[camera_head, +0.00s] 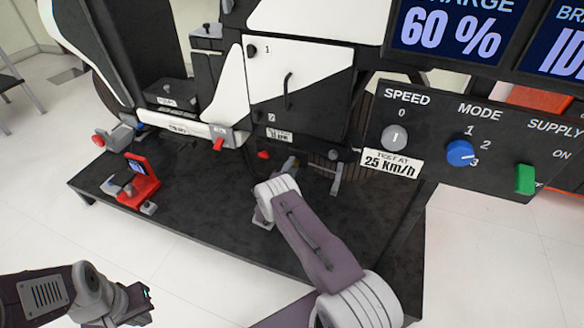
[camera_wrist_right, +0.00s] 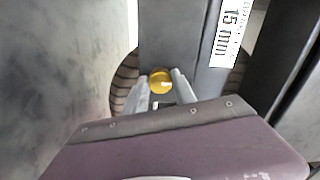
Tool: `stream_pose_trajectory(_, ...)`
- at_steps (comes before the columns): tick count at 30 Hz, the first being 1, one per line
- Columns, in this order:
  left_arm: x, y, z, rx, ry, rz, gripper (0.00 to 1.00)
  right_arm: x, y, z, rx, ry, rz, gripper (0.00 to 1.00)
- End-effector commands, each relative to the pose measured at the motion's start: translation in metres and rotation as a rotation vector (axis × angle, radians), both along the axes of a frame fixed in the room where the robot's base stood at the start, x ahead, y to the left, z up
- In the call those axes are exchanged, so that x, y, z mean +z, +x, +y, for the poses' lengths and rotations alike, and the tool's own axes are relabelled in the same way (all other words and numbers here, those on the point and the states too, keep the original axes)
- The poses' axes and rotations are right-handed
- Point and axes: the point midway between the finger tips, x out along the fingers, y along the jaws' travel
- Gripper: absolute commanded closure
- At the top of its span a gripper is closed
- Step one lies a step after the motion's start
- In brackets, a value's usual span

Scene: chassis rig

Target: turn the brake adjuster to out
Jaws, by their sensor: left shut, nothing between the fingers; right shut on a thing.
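A round yellow knob (camera_wrist_right: 160,80), which I take to be the brake adjuster, sits low on a dark grey panel in front of a ribbed wheel. My right gripper (camera_wrist_right: 160,88) has its two light fingers on either side of the knob and is shut on it. In the head view, my right gripper (camera_head: 290,165) is low at the chassis rig, and my own wrist mostly hides the knob. No setting mark of the knob can be read. My left gripper (camera_head: 148,294) is shut and empty at the lower left, apart from the rig.
A label reading 15 mm (camera_wrist_right: 230,32) is on the panel beside the knob. The control panel (camera_head: 450,140) with speed, mode and supply controls stands at the right. A red device (camera_head: 143,180) sits on the dark platform (camera_head: 200,205) at the left. A grey lever (camera_head: 337,178) stands right of my right gripper.

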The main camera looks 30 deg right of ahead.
Motion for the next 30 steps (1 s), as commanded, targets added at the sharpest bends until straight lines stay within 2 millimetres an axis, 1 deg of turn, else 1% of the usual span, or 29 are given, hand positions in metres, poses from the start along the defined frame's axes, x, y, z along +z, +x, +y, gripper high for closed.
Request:
stream_pose_trajectory(9, 0.000, 0.000, 0.000, 0.000, 0.000, 0.000, 1.00, -0.002, -0.001, 0.000, 0.000, -0.001, 0.007, 1.00)
stream_pose_trajectory(10, 0.000, 0.000, 0.000, 0.000, 0.000, 0.000, 1.00, -0.002, -0.001, 0.000, 0.000, -0.001, 0.007, 0.66)
stream_pose_trajectory(11, 0.000, 0.000, 0.000, 0.000, 0.000, 0.000, 1.00, -0.002, -0.001, 0.000, 0.000, 0.000, 0.006, 0.57)
stream_pose_trajectory(12, 0.000, 0.000, 0.000, 0.000, 0.000, 0.000, 1.00, -0.002, -0.001, 0.000, 0.000, -0.001, 0.006, 0.47)
stream_pose_trajectory(20, 0.000, 0.000, 0.000, 0.000, 0.000, 0.000, 1.00, -0.001, 0.000, 0.000, 0.001, -0.001, 0.003, 0.47)
stream_pose_trajectory(23, 0.006, 0.000, 0.000, 0.000, 0.000, 0.000, 1.00, 0.001, -0.003, 0.004, 0.001, 0.000, 0.005, 0.47)
stream_pose_trajectory(26, 0.022, 0.000, 0.000, 0.000, 0.000, 0.000, 1.00, 0.006, -0.015, 0.019, 0.004, -0.001, 0.007, 0.47)
stream_pose_trajectory(30, 0.040, 0.000, 0.000, 0.000, 0.000, 0.000, 1.00, 0.005, -0.036, 0.044, 0.005, -0.001, 0.007, 0.47)
